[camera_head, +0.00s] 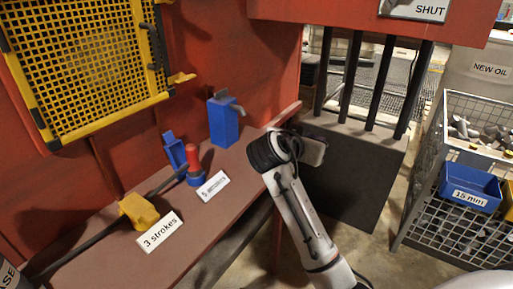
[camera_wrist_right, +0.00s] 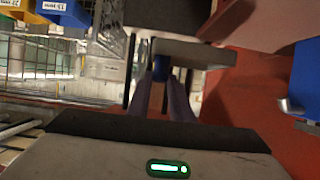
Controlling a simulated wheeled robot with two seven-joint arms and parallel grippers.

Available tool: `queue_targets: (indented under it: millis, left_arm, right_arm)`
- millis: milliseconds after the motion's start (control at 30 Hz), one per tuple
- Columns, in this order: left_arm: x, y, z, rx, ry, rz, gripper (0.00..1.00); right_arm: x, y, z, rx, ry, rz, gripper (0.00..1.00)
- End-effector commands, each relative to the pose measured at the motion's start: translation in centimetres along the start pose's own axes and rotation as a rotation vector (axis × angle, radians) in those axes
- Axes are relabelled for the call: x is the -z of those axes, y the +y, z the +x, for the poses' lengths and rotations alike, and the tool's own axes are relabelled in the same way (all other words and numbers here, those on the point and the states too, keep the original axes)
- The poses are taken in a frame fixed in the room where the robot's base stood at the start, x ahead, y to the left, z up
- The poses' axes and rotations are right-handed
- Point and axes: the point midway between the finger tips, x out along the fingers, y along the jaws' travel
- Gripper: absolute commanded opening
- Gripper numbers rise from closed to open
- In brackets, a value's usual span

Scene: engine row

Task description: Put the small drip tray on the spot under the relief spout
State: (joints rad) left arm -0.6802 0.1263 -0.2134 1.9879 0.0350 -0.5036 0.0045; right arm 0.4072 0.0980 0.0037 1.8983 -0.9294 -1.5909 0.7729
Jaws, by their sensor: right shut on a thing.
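My right gripper (camera_wrist_right: 166,80) is shut on a flat grey piece, which I take to be the small drip tray (camera_wrist_right: 198,53), at its fingertips in the right wrist view. In the head view my right arm reaches up to the shelf's right end; its fingers are not clear there, and a pale grey shape shows just right of the wrist. The relief spout (camera_head: 238,108) sticks out of a blue block (camera_head: 223,124) on the shelf, left of my wrist. The spout also shows in the right wrist view (camera_wrist_right: 290,106). The spot under it is not clearly visible. My left gripper is not in view.
The red-brown shelf (camera_head: 145,204) holds a yellow block (camera_head: 139,211) with a lever, a red-topped blue part (camera_head: 194,166), and signs reading "3 strokes" (camera_head: 161,233) and "5" something. Dark vertical bars (camera_head: 350,78) stand behind my wrist. A mesh rack (camera_head: 450,212) with bins stands right.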

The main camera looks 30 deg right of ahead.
Motion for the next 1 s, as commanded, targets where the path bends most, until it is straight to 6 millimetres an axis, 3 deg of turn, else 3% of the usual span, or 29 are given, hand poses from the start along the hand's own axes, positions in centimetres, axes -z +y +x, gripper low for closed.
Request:
queue_targets:
  millis: [200, 600, 700, 1000]
  left_arm:
    - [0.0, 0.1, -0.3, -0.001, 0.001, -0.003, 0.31]
    - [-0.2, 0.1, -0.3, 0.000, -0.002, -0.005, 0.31]
    - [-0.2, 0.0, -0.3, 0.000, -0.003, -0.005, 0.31]
    - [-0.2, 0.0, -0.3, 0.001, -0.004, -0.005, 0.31]
  right_arm:
    - [0.3, -6.1, -0.1, 0.002, 0.002, -0.002, 0.00]
    - [0.2, -14.7, -0.1, 0.003, 0.001, -0.002, 0.00]
    - [0.2, -16.1, -0.1, 0.003, 0.003, -0.001, 0.00]
    - [-3.0, -15.8, 1.2, 0.002, 0.002, -0.004, 0.00]
